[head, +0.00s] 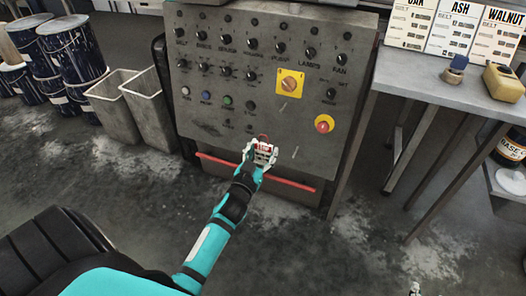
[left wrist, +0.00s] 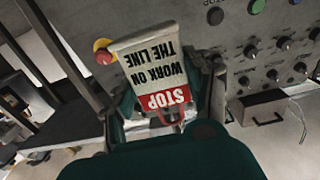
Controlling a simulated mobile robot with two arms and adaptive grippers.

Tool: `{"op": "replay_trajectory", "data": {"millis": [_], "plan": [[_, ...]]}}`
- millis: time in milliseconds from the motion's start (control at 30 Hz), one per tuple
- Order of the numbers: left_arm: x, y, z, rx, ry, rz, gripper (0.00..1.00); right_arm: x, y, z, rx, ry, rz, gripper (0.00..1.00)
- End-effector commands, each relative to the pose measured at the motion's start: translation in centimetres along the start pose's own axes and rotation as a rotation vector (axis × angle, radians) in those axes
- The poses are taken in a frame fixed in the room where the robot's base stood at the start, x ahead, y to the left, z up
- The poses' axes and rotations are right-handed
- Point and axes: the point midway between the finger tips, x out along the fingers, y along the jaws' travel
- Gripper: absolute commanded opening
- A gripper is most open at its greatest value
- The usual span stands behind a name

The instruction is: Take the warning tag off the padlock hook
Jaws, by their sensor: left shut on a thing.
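The warning tag (head: 264,147) is a white card with a red STOP band, in front of the lower part of the grey control panel (head: 215,110). In the left wrist view the tag (left wrist: 152,68) reads upside down, "STOP WORK ON THE LINE". My left gripper (head: 261,155) is shut on the tag at its STOP end. A small reddish piece shows just above the tag in the head view; I cannot tell whether it is the padlock or whether the tag is on a hook. A small pale piece at the bottom right edge may be my right gripper (head: 415,289); its fingers cannot be made out.
The panel carries a yellow rotary switch (head: 289,83), a red stop button (head: 324,124) and several knobs. A red bar (head: 285,179) runs low across the front. Grey bins (head: 117,110) stand left; a metal table (head: 440,84) stands right. The floor in front is open.

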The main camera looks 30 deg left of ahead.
Motion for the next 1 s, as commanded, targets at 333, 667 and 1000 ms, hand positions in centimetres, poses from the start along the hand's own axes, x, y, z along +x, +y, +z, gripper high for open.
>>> {"op": "replay_trajectory", "data": {"millis": [333,667,1000], "plan": [[0.0,0.0,-0.3,0.000,0.000,0.000,0.25,-0.3,0.2,1.2,0.001,-0.069,0.004,0.40],[0.0,0.0,-0.6,-0.001,0.000,0.000,0.25,-0.8,0.3,2.4,0.003,-0.132,0.007,0.40],[0.0,0.0,-0.8,-0.001,0.000,0.000,0.25,-1.4,0.4,4.0,0.004,-0.207,0.009,0.40]]}}
